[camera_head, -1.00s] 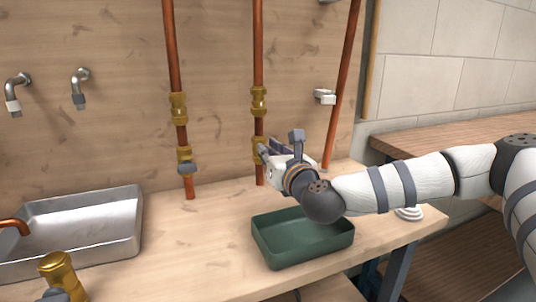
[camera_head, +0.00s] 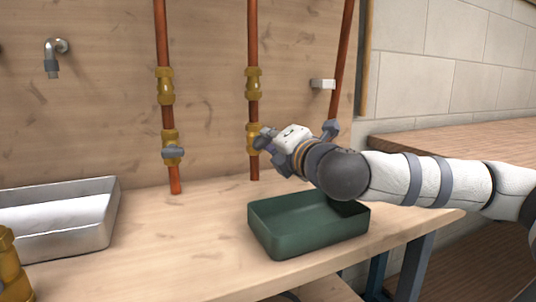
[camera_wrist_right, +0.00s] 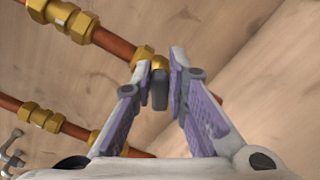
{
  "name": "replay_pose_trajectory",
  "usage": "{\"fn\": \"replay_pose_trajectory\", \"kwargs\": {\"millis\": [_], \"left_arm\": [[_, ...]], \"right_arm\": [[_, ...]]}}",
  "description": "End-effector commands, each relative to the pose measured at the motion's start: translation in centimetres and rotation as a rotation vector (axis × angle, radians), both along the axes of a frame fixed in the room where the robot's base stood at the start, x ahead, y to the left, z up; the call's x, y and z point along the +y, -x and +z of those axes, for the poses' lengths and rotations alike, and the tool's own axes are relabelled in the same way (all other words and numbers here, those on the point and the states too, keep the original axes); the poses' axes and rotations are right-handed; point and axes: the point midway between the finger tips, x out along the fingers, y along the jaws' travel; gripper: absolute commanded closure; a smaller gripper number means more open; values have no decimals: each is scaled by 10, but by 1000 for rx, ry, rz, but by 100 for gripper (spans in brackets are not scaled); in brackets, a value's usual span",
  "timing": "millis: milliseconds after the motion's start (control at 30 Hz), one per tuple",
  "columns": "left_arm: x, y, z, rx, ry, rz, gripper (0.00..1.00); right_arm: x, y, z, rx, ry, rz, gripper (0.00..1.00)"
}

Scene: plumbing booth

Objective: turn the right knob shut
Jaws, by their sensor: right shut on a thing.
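The right knob's brass valve (camera_head: 254,136) is on the middle copper pipe, low on the wooden back wall. My right gripper (camera_head: 264,138) is at this valve and covers most of its knob in the head view. In the right wrist view, the dark grey knob (camera_wrist_right: 159,90) sits between the two fingers of the right gripper (camera_wrist_right: 160,72), which are shut on it. The brass valve body (camera_wrist_right: 147,58) shows just beyond the fingertips. My left gripper is in neither view.
A second valve with a grey knob (camera_head: 173,152) is on the left pipe. A green tray (camera_head: 310,240) stands on the bench below my right arm. A metal sink (camera_head: 85,225) is at left, and a slanted pipe (camera_head: 342,50) rises at right. Bare bench (camera_head: 190,225) lies between.

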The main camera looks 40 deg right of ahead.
Motion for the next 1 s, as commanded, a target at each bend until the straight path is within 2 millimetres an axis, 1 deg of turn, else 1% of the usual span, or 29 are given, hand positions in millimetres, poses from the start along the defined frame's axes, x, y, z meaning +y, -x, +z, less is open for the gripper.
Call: {"fn": "replay_pose_trajectory", "kwargs": {"millis": [33, 100, 400, 700, 1000], "left_arm": [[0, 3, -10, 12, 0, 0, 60], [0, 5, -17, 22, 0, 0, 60], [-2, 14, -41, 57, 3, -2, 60], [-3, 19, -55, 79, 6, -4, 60], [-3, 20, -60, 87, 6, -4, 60]], "right_arm": [[0, -1, -7, -10, -42, 0, 100], [-1, -1, -7, -26, -105, 1, 100], [-2, -1, -10, -84, -345, 1, 100], [-3, 0, -10, -122, -499, 0, 100], [-3, 0, -9, -137, -560, 2, 100]]}}
